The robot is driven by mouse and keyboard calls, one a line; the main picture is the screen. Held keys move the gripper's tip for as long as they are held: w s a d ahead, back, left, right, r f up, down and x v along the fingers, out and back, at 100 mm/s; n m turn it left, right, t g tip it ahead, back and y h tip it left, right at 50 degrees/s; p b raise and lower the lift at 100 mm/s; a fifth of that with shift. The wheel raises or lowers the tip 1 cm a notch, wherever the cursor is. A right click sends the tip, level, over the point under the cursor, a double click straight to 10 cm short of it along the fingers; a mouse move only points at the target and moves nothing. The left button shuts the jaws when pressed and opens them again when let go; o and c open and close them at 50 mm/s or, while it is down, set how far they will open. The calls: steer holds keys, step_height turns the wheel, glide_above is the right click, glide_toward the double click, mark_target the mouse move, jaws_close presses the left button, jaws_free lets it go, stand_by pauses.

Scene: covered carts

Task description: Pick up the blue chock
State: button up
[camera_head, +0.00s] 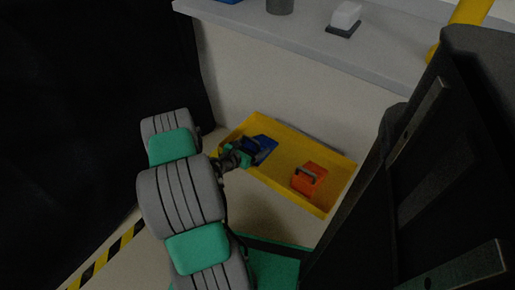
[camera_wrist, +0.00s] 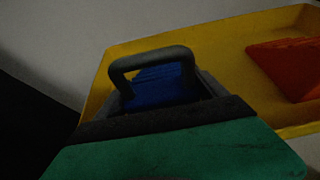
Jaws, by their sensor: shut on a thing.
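The blue chock (camera_head: 264,144) is at the left end of a yellow tray (camera_head: 308,202) in the head view. It has a dark handle on top. My gripper (camera_head: 245,152) reaches over the tray's near left side and is shut on the blue chock. In the wrist view the blue chock (camera_wrist: 155,88) shows behind the green and black gripper body, with its dark arched handle standing up. The fingertips are hidden there. I cannot tell whether the chock is clear of the tray floor.
An orange chock (camera_head: 309,179) with a dark handle lies in the tray to the right. A grey shelf (camera_head: 300,38) above holds a dark cylinder (camera_head: 280,6) and a white block on a dark base (camera_head: 344,18). A black-and-yellow floor stripe (camera_head: 105,258) runs at lower left.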

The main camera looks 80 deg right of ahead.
steer(key=c, duration=0.3)
steer(key=shift+r, duration=0.15)
steer(key=shift+c, duration=0.3)
steer(key=shift+r, duration=0.1)
